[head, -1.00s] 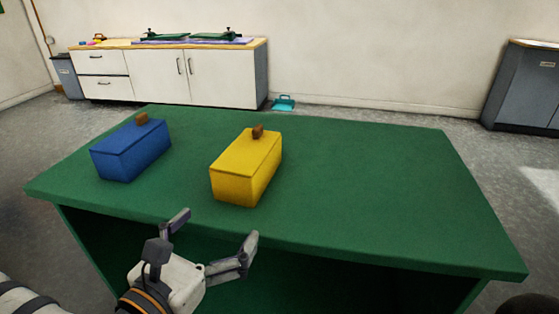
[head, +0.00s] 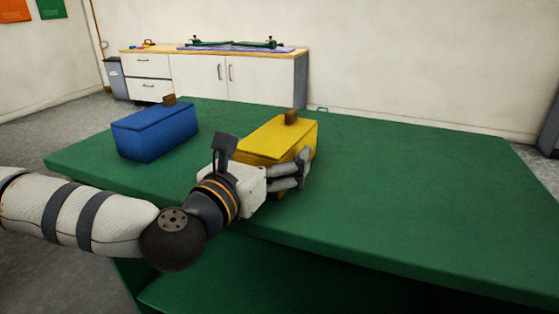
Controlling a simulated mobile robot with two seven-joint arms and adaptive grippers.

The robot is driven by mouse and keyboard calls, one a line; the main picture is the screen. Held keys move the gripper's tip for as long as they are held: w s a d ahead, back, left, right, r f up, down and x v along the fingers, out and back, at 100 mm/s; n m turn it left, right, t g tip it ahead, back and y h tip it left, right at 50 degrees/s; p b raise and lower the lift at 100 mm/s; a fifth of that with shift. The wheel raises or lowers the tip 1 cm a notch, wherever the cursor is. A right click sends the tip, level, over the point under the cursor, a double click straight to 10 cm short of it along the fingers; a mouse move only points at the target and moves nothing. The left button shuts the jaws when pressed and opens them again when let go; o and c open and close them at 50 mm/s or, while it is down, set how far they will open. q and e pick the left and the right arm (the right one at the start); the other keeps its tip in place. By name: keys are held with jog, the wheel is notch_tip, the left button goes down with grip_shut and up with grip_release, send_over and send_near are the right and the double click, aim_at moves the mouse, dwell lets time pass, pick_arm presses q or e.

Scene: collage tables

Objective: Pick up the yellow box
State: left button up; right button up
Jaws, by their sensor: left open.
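The yellow box (head: 272,137) with a brown knob on its lid stands on the green table (head: 400,190), right of the blue box. My left gripper (head: 272,157) is open at the near side of the yellow box. One finger shows at the box's right front and hides part of it; the other finger is mostly hidden behind the gripper body. I cannot tell whether the fingers touch the box. My right gripper is not in view.
A blue box (head: 155,134) with a brown knob stands on the table at the left. The right part of the table is clear. A white cabinet (head: 200,78) with items on its top stands against the back wall.

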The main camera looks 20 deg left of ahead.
pick_arm(q)
jog(key=c, duration=1.2)
jog(key=shift+r, duration=0.1)
